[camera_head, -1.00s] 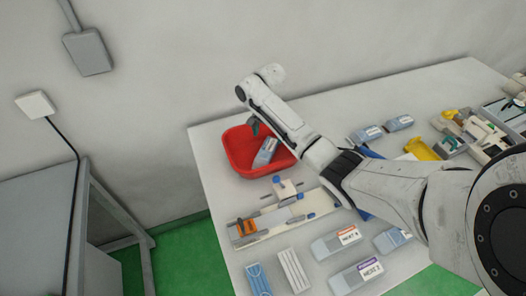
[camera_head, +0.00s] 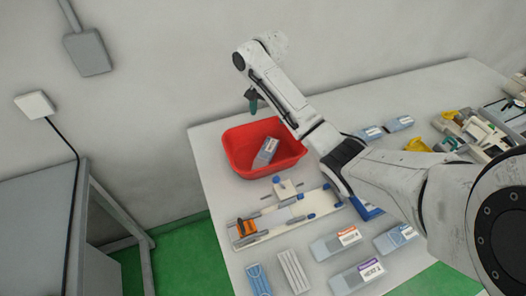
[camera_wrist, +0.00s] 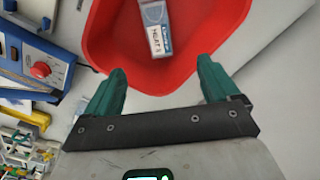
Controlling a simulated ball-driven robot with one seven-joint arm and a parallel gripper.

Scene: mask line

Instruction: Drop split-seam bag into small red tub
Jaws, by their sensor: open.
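The small red tub (camera_head: 240,148) stands at the far left of the white table. A grey-blue bag with a white label (camera_head: 266,152) lies inside it, leaning on the tub's inner side; a split seam cannot be made out. In the wrist view the bag (camera_wrist: 156,28) lies in the red tub (camera_wrist: 100,35), beyond the fingertips and apart from them. My gripper (camera_head: 252,103) is above the tub's back rim. In the wrist view my gripper's green fingers (camera_wrist: 160,85) are spread apart with nothing between them.
A white fixture with blue clamps and an orange block (camera_head: 285,210) stands in front of the tub. A blue machine with a red knob (camera_wrist: 40,70) shows in the wrist view.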

